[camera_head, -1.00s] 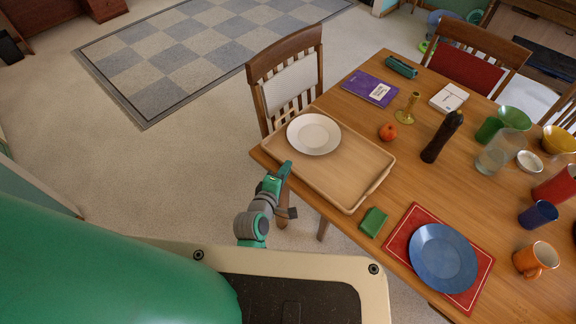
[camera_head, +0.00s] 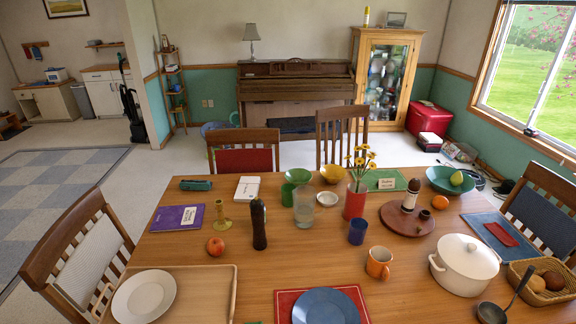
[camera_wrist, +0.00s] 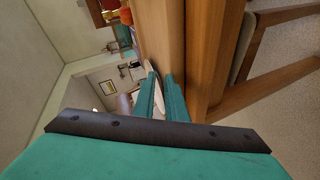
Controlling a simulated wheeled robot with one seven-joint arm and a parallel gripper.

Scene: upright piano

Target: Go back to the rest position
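My gripper (camera_wrist: 162,78) shows only in the wrist view, as two green fingers with a narrow gap between them. It is open, and I see nothing held in it. The wooden table edge (camera_wrist: 176,40) runs close beside the fingertips, and the wrist picture is turned on its side. In the head view my arm and gripper are out of the picture.
The wooden table (camera_head: 190,246) carries a tray (camera_head: 219,299) with a white plate (camera_head: 143,297), a blue plate (camera_head: 325,307), a white pot (camera_head: 464,266) and several other things. Chairs stand around it. A piano (camera_head: 295,85) is against the far wall.

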